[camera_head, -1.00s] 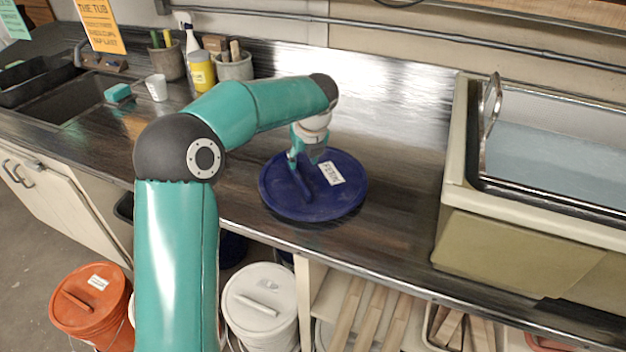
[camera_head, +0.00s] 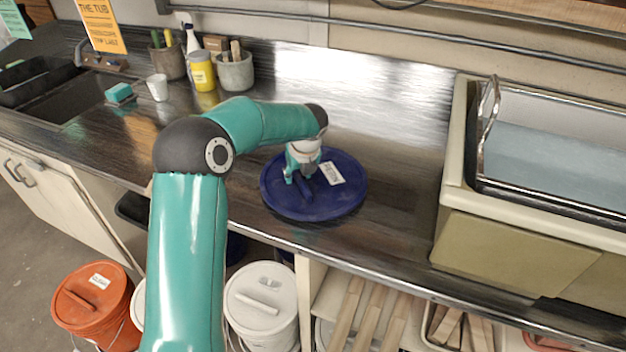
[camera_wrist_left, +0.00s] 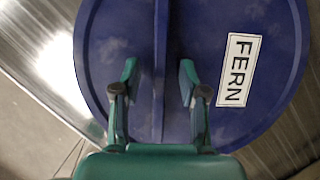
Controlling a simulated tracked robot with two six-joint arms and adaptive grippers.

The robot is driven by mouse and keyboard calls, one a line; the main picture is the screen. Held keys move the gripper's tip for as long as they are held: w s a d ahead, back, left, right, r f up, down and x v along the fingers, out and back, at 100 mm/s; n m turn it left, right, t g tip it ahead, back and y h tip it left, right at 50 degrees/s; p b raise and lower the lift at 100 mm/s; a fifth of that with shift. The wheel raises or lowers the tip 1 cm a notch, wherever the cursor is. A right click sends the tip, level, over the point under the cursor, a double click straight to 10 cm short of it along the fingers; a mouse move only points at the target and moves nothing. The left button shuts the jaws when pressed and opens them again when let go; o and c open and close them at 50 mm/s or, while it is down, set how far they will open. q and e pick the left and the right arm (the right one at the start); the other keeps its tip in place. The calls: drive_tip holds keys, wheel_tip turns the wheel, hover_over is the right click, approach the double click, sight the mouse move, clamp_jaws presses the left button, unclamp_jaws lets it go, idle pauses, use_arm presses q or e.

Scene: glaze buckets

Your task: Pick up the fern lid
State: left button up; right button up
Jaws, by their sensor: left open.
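The fern lid (camera_head: 337,200) is a round dark blue lid lying flat on the dark counter. It has a raised bar handle (camera_wrist_left: 160,50) across its middle and a white label reading FERN (camera_wrist_left: 238,70). My left gripper (camera_head: 301,177) is over the lid, low at the handle. In the left wrist view, the gripper's fingers (camera_wrist_left: 159,82) are apart, one on each side of the handle, with a gap showing on both sides. My right gripper is in neither view.
A beige tub with a metal-rimmed basin (camera_head: 452,150) stands at the right. Cups of tools (camera_head: 234,72), a yellow-labelled bottle (camera_head: 202,75) and a white cup (camera_head: 157,88) stand at the back left. Orange (camera_head: 95,310) and white (camera_head: 262,300) lidded buckets are below the counter.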

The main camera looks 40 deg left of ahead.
use_arm(q)
drive_tip(key=shift+f, duration=0.25)
idle(0.4)
drive_tip(key=shift+c, duration=0.2)
clamp_jaws()
